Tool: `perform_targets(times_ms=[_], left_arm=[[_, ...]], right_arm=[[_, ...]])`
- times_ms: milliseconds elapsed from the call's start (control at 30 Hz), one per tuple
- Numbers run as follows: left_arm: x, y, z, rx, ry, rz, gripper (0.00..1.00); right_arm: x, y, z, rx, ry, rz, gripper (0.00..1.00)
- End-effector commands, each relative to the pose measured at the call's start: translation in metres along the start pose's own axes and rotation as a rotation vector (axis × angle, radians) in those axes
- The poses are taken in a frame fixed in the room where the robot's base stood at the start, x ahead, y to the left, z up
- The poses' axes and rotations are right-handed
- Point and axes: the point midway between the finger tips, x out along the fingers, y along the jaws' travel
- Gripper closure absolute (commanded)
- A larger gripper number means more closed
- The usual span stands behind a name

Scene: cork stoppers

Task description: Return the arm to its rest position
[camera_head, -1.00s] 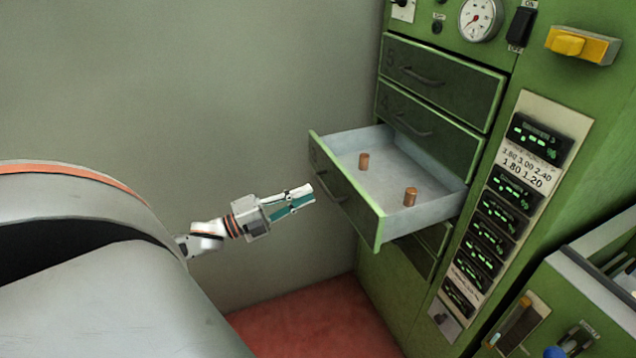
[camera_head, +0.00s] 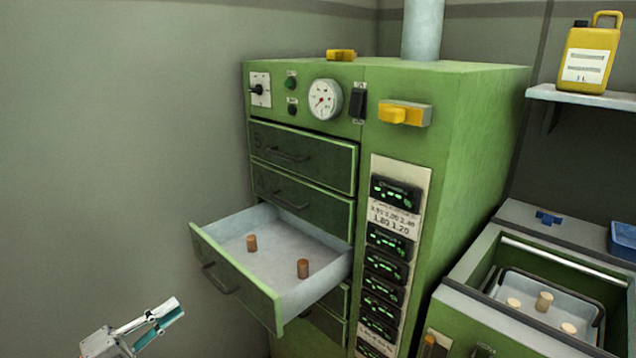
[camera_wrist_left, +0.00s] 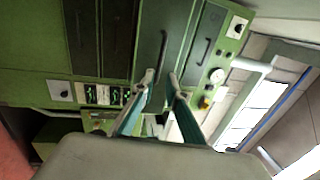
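My left gripper (camera_head: 172,309) is at the lower left of the head view, in front of and below the pulled-out drawer (camera_head: 235,283) and apart from it. In the left wrist view its two fingers (camera_wrist_left: 161,80) stand apart with nothing between them. The drawer's handle side faces the gripper. Inside the drawer stand two brown cork stoppers, one farther left (camera_head: 252,243) and one nearer the right (camera_head: 303,268). My right gripper is in neither view.
The green cabinet (camera_head: 480,130) has shut drawers (camera_head: 300,155) above the open one. At right, a grey tray (camera_head: 590,314) in a green bin holds three pale stoppers (camera_head: 545,301). A yellow canister (camera_head: 590,60) stands on a shelf (camera_head: 560,97). Left of the cabinet is bare wall.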

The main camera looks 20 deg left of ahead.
Motion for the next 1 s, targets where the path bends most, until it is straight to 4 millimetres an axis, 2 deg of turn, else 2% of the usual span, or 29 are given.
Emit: perform_targets(times_ms=[167,267,367,467,600,700,800,900,1000], left_arm=[[0.0,0.007,-0.006,-0.041,-0.021,0.014,0.86],[-0.002,0.029,-0.025,-0.155,-0.078,0.059,0.86],[-0.005,0.063,-0.06,-0.35,-0.172,0.131,0.86],[-0.009,0.1,-0.109,-0.581,-0.282,0.217,0.86],[-0.018,0.141,-0.191,-0.901,-0.436,0.338,0.86],[-0.024,0.157,-0.25,-1.099,-0.535,0.417,0.86],[-0.028,0.165,-0.297,-1.246,-0.613,0.48,0.86],[-0.032,0.169,-0.327,-1.337,-0.665,0.523,0.86],[-0.034,0.171,-0.343,-1.381,-0.692,0.546,0.86]], right_arm=[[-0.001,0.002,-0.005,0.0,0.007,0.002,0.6],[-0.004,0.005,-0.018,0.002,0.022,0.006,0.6],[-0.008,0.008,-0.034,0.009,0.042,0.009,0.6],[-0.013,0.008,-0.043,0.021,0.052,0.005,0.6],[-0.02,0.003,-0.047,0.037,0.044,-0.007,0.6],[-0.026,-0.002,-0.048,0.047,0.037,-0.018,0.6],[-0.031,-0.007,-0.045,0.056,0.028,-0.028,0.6],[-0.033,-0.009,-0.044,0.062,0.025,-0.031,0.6],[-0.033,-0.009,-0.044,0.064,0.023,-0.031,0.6]])
